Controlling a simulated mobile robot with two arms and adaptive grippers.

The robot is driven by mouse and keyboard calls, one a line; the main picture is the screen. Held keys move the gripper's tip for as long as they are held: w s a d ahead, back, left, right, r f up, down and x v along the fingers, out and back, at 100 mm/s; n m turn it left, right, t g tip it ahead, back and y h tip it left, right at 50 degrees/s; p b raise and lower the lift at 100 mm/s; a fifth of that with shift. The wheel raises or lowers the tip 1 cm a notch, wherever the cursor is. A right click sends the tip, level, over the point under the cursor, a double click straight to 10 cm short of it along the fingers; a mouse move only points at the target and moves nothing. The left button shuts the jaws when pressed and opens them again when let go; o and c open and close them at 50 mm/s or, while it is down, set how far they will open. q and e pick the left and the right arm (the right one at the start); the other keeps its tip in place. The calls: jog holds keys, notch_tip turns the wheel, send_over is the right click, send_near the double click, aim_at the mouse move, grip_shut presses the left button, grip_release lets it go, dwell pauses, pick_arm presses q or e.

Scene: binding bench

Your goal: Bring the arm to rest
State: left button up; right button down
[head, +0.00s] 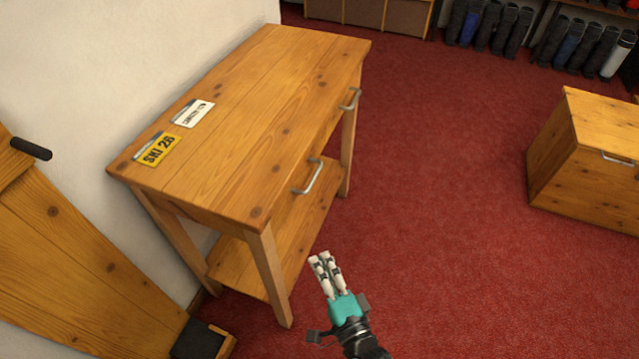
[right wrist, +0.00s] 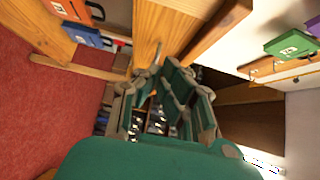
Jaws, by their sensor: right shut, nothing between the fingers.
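My right gripper (head: 325,262) is in the lower middle of the head view, in front of the wooden bench (head: 275,85) and to the right of its near leg. Its pale fingers lie together, shut and empty, apart from the bench. In the right wrist view the green gripper (right wrist: 165,95) fills the lower middle. My left gripper is not in view.
A yellow SKI 26 tag (head: 157,149) and a white tag (head: 193,113) lie on the bench top. Drawer handles (head: 308,177) stick out from its front. A wooden chest (head: 555,150) stands at right. Red carpet (head: 440,200) between them is clear.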

jog(key=s+d+f+n+g+h+p, duration=0.1)
jog(key=s+d+f+n+g, duration=0.15)
jog(key=f, duration=0.55)
jog(key=s+d+f+n+g+h, duration=0.2)
jog(key=s+d+f+n, duration=0.15)
jog(key=f, duration=0.55)
jog(key=s+d+f+n+g+h+p, duration=0.15)
jog(key=d+f, duration=0.25)
jog(key=f, duration=0.4)
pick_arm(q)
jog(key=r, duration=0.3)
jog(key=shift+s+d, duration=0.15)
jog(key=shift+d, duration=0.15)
pick_arm(e)
jog(key=s+d+f+n+g+h, duration=0.1)
jog(key=s+d+f+n+g, duration=0.1)
jog(key=s+d+f, duration=0.3)
jog(key=s+d+f+n+g+h, duration=0.1)
jog(key=s+d+f+n+g, duration=0.2)
jog(key=s, duration=0.7)
jog(key=s+d+f+n+g+h, duration=0.1)
jog(key=s+d+f+n+g, duration=0.1)
jog(key=s+d+f+g, duration=0.2)
jog(key=s+d+f, duration=0.3)
jog(key=s, duration=0.1)
jog(key=shift+s+f+h, duration=0.2)
jog(key=shift+s+h, duration=0.1)
jog(key=shift+h, duration=0.05)
jog(key=shift+n, duration=0.25)
